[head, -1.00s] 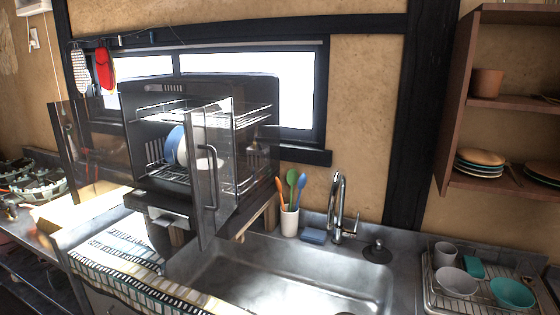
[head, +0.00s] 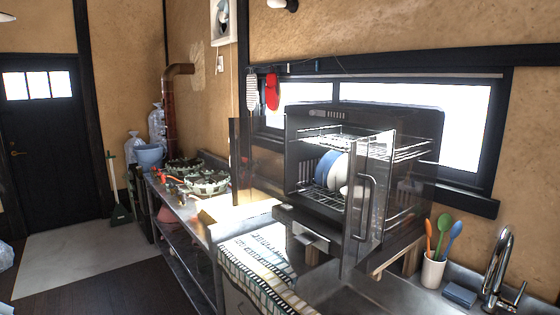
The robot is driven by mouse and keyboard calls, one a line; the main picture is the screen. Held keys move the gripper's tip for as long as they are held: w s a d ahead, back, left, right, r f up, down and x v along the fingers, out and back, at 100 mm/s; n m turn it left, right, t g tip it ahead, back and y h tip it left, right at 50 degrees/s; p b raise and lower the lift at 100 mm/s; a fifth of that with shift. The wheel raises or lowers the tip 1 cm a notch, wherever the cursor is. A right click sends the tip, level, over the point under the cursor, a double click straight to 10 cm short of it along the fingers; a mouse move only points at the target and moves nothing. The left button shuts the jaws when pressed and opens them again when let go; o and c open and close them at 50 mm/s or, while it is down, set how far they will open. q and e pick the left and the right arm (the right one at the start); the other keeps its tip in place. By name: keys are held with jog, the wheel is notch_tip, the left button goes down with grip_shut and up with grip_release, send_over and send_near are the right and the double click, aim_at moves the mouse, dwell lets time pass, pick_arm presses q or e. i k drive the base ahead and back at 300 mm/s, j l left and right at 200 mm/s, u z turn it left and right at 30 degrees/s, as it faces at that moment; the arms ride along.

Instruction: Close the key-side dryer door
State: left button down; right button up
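The dish dryer (head: 365,117) is a dark cabinet with wire racks, raised above the counter in front of the window. Both of its glass doors stand open. The left door (head: 235,165) is swung out to the left, seen nearly edge-on with a dark edge. The right door (head: 352,215) is swung out toward me and has a dark curved bar handle (head: 366,205). Blue and white plates (head: 326,168) stand in the lower rack. I cannot make out a key, so I cannot tell which door is the key-side one. Neither of my grippers is in view.
A cup with utensils (head: 433,272), a blue sponge (head: 459,295) and the faucet (head: 500,265) stand right of the dryer. A striped cloth (head: 258,262) lies on the counter before it. Open floor (head: 75,262) is at the left, in front of a dark room door (head: 45,150).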

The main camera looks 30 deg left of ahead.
aim_at(258, 145)
jog(key=i+j+z, duration=0.15)
jog(key=j+z, duration=0.6)
jog(key=i+j+z, duration=0.1)
jog(key=j+z, duration=0.35)
jog(key=j, duration=2.4)
